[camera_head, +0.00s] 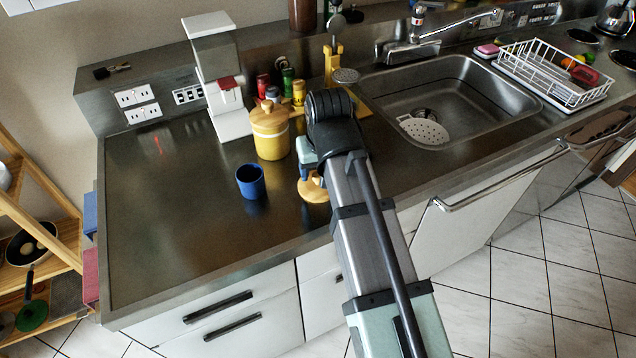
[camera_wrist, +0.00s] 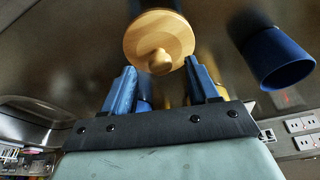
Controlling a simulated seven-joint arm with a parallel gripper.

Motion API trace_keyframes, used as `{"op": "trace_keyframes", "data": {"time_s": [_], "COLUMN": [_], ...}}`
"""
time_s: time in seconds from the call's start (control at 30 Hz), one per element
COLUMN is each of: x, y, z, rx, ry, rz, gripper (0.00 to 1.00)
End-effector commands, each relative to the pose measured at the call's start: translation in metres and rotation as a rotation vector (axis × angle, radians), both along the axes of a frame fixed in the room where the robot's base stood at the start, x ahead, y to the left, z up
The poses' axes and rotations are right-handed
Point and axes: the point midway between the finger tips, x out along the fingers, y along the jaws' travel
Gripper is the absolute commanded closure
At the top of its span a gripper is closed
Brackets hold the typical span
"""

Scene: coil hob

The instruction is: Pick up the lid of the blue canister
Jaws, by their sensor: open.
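A round wooden lid (camera_head: 314,191) with a knob lies apart from the blue canister, low over the counter; what is directly beneath it is hidden. The blue canister (camera_head: 250,182) stands open to its left, without a lid on it. In the wrist view, the lid (camera_wrist: 140,38) shows its knob towards the camera, just beyond the fingertips, and the blue canister (camera_wrist: 278,58) is at upper right. My gripper (camera_head: 308,172) is open above the lid, partly covering it. In the wrist view, my gripper (camera_wrist: 160,72) has its blue fingers apart with nothing held between them.
A yellow canister (camera_head: 271,138) with a wooden lid stands close behind my gripper. A white appliance (camera_head: 218,80) and several small jars are farther back. The sink (camera_head: 455,95) is to the right. The counter's left part (camera_head: 165,220) is clear.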

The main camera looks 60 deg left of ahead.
Motion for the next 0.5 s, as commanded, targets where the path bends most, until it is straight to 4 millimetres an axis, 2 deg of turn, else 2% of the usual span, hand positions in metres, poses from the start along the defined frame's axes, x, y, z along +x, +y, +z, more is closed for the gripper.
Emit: {"op": "trace_keyframes", "data": {"time_s": [0.13,0.37,0.5], "x": [0.0005,0.0005,0.0005], "y": [0.0039,0.0046,0.0044], "z": [-0.013,-0.0146,-0.0145], "rx": [0.0,0.001,0.001], "ry": [0.0,0.0,0.0], "rz": [0.0,0.001,0.001], "gripper": [0.41,0.41,0.52]}}
